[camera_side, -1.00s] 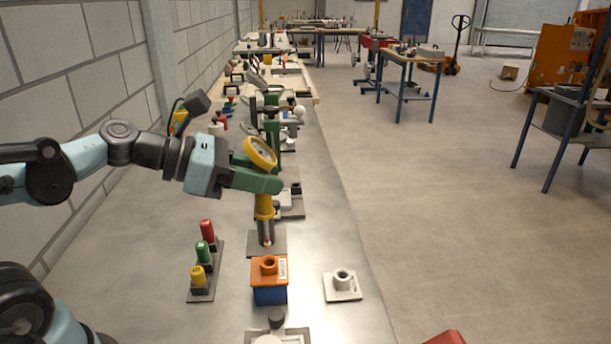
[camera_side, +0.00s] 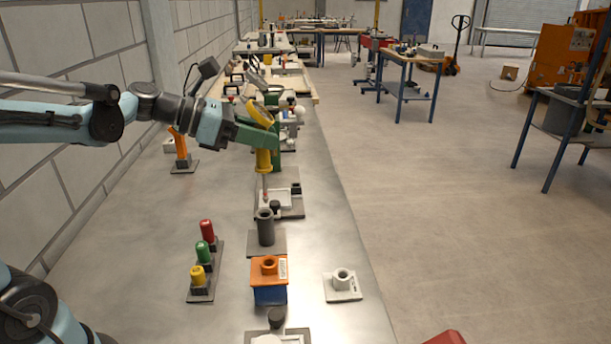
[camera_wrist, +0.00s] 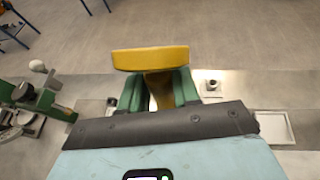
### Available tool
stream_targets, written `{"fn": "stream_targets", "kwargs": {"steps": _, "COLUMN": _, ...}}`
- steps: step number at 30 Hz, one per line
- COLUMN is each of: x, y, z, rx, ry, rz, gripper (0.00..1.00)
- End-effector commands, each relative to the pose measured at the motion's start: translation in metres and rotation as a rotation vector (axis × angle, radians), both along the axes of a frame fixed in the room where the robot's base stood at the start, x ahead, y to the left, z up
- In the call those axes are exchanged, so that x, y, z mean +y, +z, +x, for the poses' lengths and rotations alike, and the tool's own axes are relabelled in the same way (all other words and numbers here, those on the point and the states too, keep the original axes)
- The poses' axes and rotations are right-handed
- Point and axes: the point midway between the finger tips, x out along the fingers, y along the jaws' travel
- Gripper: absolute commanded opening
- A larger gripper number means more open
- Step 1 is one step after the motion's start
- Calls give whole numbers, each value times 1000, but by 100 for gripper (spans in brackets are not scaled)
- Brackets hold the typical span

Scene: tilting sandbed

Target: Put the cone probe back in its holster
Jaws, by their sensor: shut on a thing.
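My gripper (camera_side: 268,139), with green fingers, is shut on the cone probe (camera_side: 264,160). The probe has a yellow dial and handle and a thin metal shaft with a reddish tip. It hangs nearly upright, tip down, beyond the dark grey tube socket (camera_side: 265,228) in the side view and apart from it. An orange socket (camera_side: 269,266) on a blue box and a white socket (camera_side: 342,281) on a plate stand nearer. I cannot tell for sure which one is the holster. In the wrist view, the probe's yellow dial (camera_wrist: 150,58) shows above the green fingers (camera_wrist: 158,88); its tip is hidden.
A rack with red, green and yellow pegs (camera_side: 202,254) stands left of the sockets. An orange-handled item (camera_side: 181,147) stands on a plate near the wall. A tray plate (camera_side: 282,203) lies below the probe in the side view. Bare metal bench lies to the right.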

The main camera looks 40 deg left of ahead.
Motion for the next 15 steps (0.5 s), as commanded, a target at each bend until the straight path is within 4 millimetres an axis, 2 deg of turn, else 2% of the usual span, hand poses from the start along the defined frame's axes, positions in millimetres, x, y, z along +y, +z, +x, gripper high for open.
{"fn": "stream_targets", "kwargs": {"steps": 3, "x": 17, "y": 0, "z": 11, "rx": -3, "ry": 3, "rz": -2, "gripper": 9}}
{"fn": "stream_targets", "kwargs": {"steps": 6, "x": 25, "y": -1, "z": 16, "rx": -4, "ry": 0, "rz": -3, "gripper": 9}}
{"fn": "stream_targets", "kwargs": {"steps": 15, "x": 29, "y": -11, "z": 18, "rx": -6, "ry": -2, "rz": -2, "gripper": 9}}
